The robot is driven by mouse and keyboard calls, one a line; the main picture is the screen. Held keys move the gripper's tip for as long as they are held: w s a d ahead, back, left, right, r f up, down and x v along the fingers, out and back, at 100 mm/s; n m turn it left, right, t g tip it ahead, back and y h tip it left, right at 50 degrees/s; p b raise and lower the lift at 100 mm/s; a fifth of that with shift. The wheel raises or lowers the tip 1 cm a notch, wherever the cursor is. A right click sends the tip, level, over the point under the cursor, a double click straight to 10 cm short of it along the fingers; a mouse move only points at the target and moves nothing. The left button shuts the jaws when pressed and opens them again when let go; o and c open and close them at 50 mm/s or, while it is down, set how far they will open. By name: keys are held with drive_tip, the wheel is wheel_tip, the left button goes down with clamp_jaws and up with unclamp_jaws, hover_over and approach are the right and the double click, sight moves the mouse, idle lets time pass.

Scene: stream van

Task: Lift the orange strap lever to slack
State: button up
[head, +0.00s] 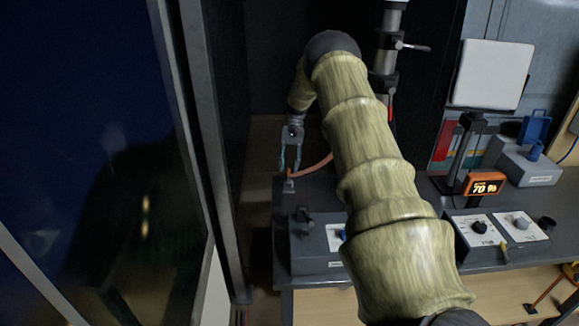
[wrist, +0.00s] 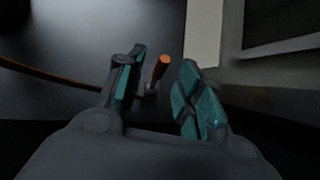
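The orange strap lever (wrist: 159,70) stands up from a small mount on the dark bench top in the wrist view. In the head view the lever (head: 290,174) is a small orange spot at the bench's left end. My gripper (wrist: 164,68) is open, with its teal-padded fingers on either side of the lever. The left finger is close to the lever; I cannot tell whether they touch. In the head view my gripper (head: 290,168) points down over the lever. An orange-brown strap (wrist: 50,77) runs left from the lever's base.
My arm covers the middle of the head view and hides part of the bench (head: 320,195). A grey box (head: 312,243) stands in front of the lever. An orange display (head: 484,185) and dial panels (head: 480,230) are to the right. A tall frame (head: 205,140) stands at left.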

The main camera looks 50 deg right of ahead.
drive_tip(key=v, duration=1.1)
drive_tip(key=shift+d+r, duration=0.2)
drive_tip(key=shift+d, duration=0.1)
drive_tip(key=shift+w, duration=0.1)
